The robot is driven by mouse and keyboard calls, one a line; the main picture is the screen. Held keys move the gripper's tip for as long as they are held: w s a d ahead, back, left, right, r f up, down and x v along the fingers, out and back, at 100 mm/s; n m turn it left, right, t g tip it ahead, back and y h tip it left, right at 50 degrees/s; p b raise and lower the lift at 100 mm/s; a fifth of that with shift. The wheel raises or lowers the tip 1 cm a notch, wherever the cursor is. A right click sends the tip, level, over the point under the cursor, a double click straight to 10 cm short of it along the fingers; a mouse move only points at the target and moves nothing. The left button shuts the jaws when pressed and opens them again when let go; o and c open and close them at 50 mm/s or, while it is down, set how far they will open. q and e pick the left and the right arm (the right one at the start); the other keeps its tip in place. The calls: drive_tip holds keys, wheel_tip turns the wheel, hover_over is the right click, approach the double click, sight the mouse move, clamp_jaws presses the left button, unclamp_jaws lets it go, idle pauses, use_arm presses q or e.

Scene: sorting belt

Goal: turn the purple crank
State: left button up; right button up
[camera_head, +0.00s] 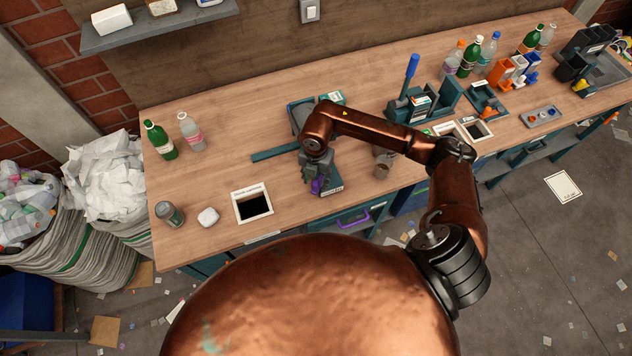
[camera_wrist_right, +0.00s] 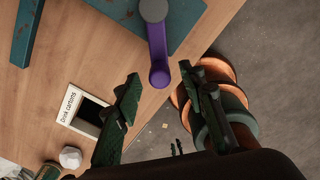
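The purple crank (camera_wrist_right: 157,52) shows in the right wrist view, running from a grey round hub (camera_wrist_right: 153,10) to a rounded purple end. In the head view only a bit of its purple (camera_head: 317,186) shows below my right gripper (camera_head: 318,168), which hides the rest. In the wrist view my right gripper (camera_wrist_right: 160,74) has its two dark fingers spread apart, one on each side of the crank's purple end. I see a gap on both sides and cannot tell any contact.
A bin opening (camera_head: 253,206) labelled for drink cartons, a white lump (camera_head: 208,216) and a can (camera_head: 170,214) lie to the left. A small cup (camera_head: 382,168) stands right of the gripper. A purple drawer handle (camera_head: 353,218) is on the bench front. Bottles stand further back.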

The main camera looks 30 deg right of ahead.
wheel_tip(320, 180, up, 10)
idle(0.3)
drive_tip(key=shift+f, duration=0.1)
idle(0.3)
